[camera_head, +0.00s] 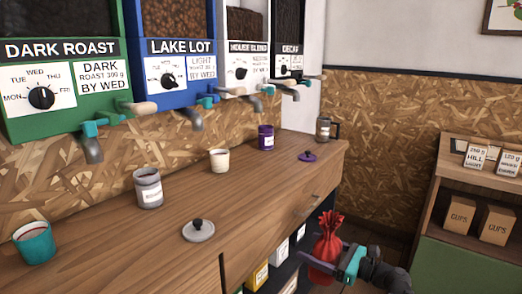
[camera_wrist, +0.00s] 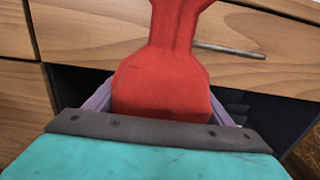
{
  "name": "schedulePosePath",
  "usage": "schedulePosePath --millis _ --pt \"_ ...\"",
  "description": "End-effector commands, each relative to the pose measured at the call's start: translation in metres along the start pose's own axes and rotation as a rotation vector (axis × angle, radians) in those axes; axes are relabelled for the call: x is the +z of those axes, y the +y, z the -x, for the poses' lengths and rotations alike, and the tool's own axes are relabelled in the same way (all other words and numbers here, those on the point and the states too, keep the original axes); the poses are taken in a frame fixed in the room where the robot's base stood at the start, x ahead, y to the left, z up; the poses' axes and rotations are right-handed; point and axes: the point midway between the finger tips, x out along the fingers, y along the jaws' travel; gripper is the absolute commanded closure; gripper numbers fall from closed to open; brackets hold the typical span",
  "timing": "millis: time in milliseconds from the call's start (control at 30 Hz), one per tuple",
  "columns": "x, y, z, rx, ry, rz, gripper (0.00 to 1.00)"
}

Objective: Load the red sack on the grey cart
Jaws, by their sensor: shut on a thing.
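The red sack (camera_head: 327,238) is tied at the neck and held upright in front of the counter's drawer front. My gripper (camera_head: 325,255) is shut on it, with a jaw on each side of its body. In the wrist view the red sack (camera_wrist: 165,80) fills the middle, between the pale purple fingers of my gripper (camera_wrist: 160,108). The sack's lower part is hidden behind the gripper body there. No grey cart shows in either view.
The wooden counter (camera_head: 110,245) holds several cups and tins, a grey lid (camera_head: 199,230) and a purple lid (camera_head: 308,156). Bean dispensers (camera_head: 60,60) hang above it. A shelf unit with boxes (camera_head: 495,224) stands at right. Open shelving (camera_head: 262,274) lies under the counter.

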Motion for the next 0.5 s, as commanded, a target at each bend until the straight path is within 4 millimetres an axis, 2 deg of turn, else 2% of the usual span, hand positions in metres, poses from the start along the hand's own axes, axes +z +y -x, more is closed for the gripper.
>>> schedulePosePath --millis 33,500 --pt "0.011 0.000 0.000 0.000 -0.004 -0.001 0.82" --pt "0.046 -0.001 0.000 0.000 -0.005 0.000 0.82"
